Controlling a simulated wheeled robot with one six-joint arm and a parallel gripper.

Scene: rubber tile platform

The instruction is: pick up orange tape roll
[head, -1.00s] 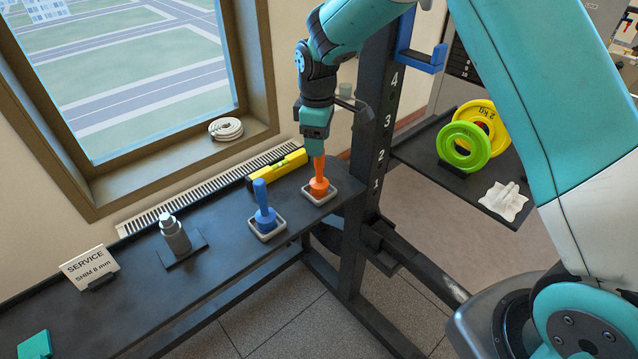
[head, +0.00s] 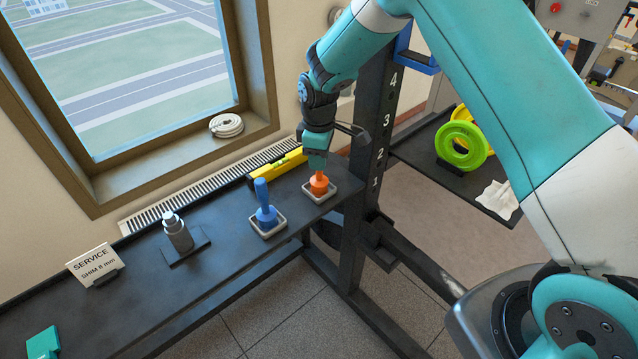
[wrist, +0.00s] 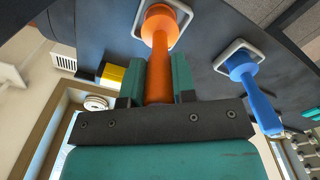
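No orange tape roll shows in these views. The orange thing is an upright piece with a round base and a tall handle (head: 319,184), standing in a small grey square tray (head: 333,193) at the right end of the dark bench; it also shows in the wrist view (wrist: 160,32). My gripper (head: 318,166) points down over it. In the wrist view my two teal fingers (wrist: 160,75) lie on either side of the orange handle, with little or no gap. Whether they grip it or only surround it is unclear. The upper handle is hidden in the head view.
A blue handled piece (head: 264,208) stands in a similar tray to the left. A yellow level (head: 277,167) lies behind. A metal cylinder (head: 178,233) and a service sign (head: 96,264) are farther left. A dark numbered post (head: 374,130) stands close right of my gripper.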

